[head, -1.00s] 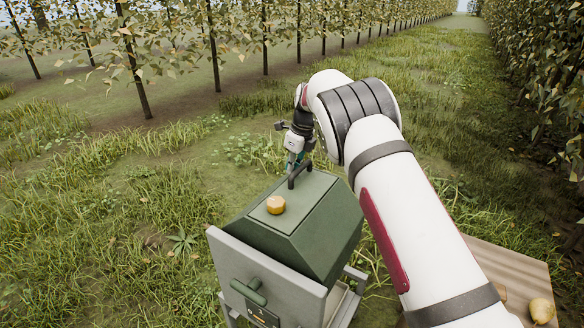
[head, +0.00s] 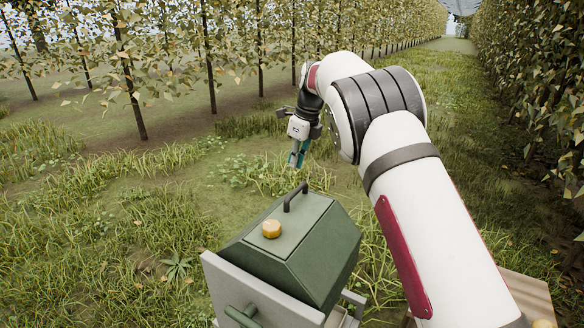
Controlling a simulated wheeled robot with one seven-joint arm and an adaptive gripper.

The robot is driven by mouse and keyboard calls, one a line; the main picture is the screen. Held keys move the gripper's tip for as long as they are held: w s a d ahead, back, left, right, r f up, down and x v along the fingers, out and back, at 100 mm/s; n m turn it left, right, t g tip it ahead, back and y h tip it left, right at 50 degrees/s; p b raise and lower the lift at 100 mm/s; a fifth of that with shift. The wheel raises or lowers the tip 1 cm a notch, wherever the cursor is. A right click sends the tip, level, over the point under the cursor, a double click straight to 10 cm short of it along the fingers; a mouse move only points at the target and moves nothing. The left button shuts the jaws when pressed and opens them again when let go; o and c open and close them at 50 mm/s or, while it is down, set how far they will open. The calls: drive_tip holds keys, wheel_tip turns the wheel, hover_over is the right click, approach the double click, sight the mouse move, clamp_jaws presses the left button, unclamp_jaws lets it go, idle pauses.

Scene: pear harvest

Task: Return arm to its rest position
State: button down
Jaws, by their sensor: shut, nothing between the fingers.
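My gripper (head: 297,158) points downward in the head view, with its teal fingers together and nothing visible between them. It hangs in the air above and behind the handle of the green box, apart from it. My white arm reaches from the lower right up to the top middle and bends down to the gripper.
A wooden surface (head: 529,295) shows at the lower right, partly hidden by my arm. Grass (head: 110,235) lies open at left; trees line both sides.

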drive_tip(key=s+d+r+n, duration=0.4)
drive_tip(key=s+r, duration=0.1)
drive_tip(key=s, duration=0.4)
drive_tip(key=s+d+r+n, duration=0.35)
drive_tip(key=s+r, duration=0.25)
drive_tip(key=s, duration=0.2)
drive_tip(key=s+d+r+n, duration=0.4)
drive_tip(key=s+r, duration=0.1)
drive_tip(key=s, duration=0.4)
drive_tip(key=s+d+f+n+h, duration=0.1)
drive_tip(key=s+f+n, duration=0.25)
drive_tip(key=s, duration=0.65)
drive_tip(key=s+d+f+n, duration=0.25)
drive_tip(key=s+n, duration=0.25)
drive_tip(key=s, duration=0.6)
drive_tip(key=s+d+f+n+h, duration=0.1)
drive_tip(key=s+f+n, duration=0.35)
drive_tip(key=s, duration=0.55)
wheel_tip(320, 180, up, 18)
drive_tip(key=t+p, duration=0.2)
drive_tip(key=p, duration=1.3)
drive_tip(key=shift+a+r+t+p, duration=0.15)
drive_tip(key=shift+a+t+p, duration=0.15)
drive_tip(key=shift+p, duration=0.05)
